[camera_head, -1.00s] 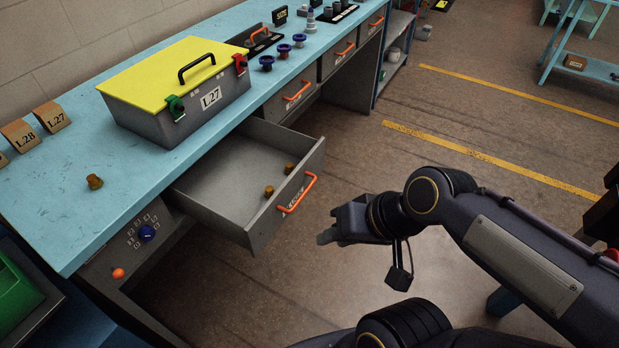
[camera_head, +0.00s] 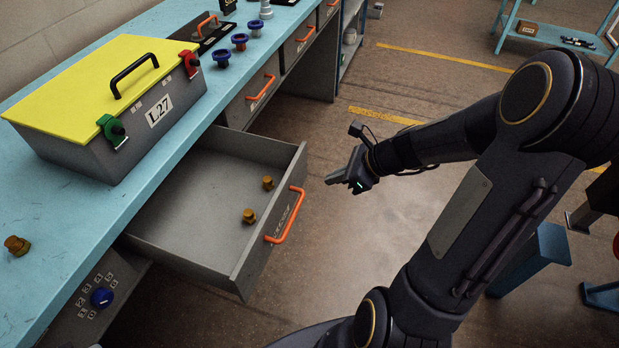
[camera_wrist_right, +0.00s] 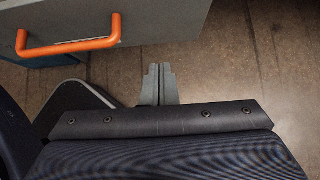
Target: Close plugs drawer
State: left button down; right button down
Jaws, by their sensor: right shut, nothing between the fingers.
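The plugs drawer (camera_head: 190,245) is a grey drawer pulled out from under the blue workbench. Two brass plugs (camera_head: 249,215) lie inside it. Its orange handle (camera_head: 287,215) is on the drawer front, and shows at the upper left of the right wrist view (camera_wrist_right: 70,46). My right gripper (camera_head: 333,179) is to the right of the drawer front, apart from the handle. In the right wrist view its fingers (camera_wrist_right: 157,84) are together and empty, over the floor. My left gripper is not in view.
A grey box with a yellow lid (camera_head: 90,85), labelled L27, stands on the workbench (camera_head: 60,230). A brass plug (camera_head: 17,245) sits on the bench at left. Other drawers with orange handles (camera_head: 262,88) are shut. Open floor lies right of the drawer.

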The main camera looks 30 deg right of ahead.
aim_at(298, 182)
jog(key=w+a, duration=0.1)
jog(key=w+a+f, duration=0.2)
jog(key=w, duration=0.1)
jog(key=shift+a+f, duration=0.25)
jog(key=shift+w+a, duration=0.4)
jog(key=shift+w, duration=0.1)
jog(key=w+a+p, duration=0.2)
jog(key=w+a, duration=0.2)
jog(key=w+a+p, duration=0.2)
jog(key=w+a, duration=0.2)
jog(key=w, duration=0.1)
jog(key=w+a+p, duration=0.2)
jog(key=w+a, duration=0.2)
jog(key=w, duration=0.1)
jog(key=shift+a+r, duration=0.15)
jog(key=shift+r, duration=0.15)
jog(key=w+a+p, duration=0.1)
jog(key=w, duration=0.1)
jog(key=w+a+p, duration=0.1)
jog(key=w+a, duration=0.1)
jog(key=w+a+p, duration=0.1)
jog(key=w+a, duration=0.1)
jog(key=shift+f, duration=0.25)
jog(key=shift+w+a+r, duration=0.1)
jog(key=shift+w, duration=0.1)
jog(key=shift+w+a+r, duration=0.1)
